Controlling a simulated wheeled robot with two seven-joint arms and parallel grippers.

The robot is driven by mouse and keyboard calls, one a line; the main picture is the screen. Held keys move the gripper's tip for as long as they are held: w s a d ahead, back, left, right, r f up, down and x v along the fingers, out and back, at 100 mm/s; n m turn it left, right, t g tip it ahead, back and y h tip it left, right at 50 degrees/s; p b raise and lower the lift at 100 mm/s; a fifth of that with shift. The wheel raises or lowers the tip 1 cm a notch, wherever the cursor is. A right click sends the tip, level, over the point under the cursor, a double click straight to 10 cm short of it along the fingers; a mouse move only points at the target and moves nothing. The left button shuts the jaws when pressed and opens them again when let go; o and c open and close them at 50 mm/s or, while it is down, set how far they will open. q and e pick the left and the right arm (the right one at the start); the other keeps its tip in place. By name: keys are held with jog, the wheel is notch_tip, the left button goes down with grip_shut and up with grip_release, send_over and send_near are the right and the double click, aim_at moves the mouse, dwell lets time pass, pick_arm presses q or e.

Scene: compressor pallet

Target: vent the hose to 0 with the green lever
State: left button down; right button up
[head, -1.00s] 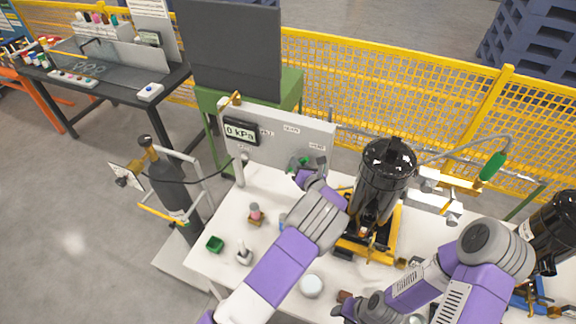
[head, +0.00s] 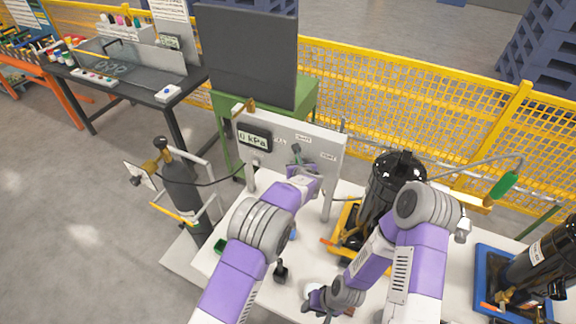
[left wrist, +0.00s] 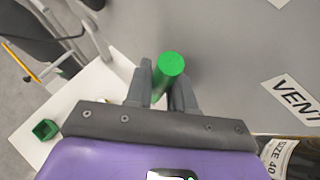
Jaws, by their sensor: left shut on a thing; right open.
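The green lever (left wrist: 168,68) shows in the left wrist view between the two grey fingers of my left gripper (left wrist: 167,90), which is shut on it. In the head view my left gripper (head: 299,158) is at the upright grey panel (head: 318,145) and hides the lever. A VENT label (left wrist: 296,98) is on the panel to the right of the lever in the left wrist view. The pressure display (head: 254,137) on the panel appears to read 0 kPa. My right gripper (head: 320,303) is open and low over the white table's front.
A black compressor cylinder (head: 385,190) stands on a yellow base right of the panel. Another black cylinder (head: 548,262) sits on a blue base at far right. A small green box (head: 221,246) and a dark gas bottle (head: 181,187) are on the left.

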dwell(0.4)
pick_arm(q)
jog(key=c, duration=1.3)
grip_release()
jog(key=shift+c, duration=0.2)
jog(key=b+v, duration=0.1)
jog(key=v, duration=0.6)
jog(key=shift+s+r+b, duration=0.2)
jog(key=shift+s+b, duration=0.05)
jog(key=shift+b, duration=0.15)
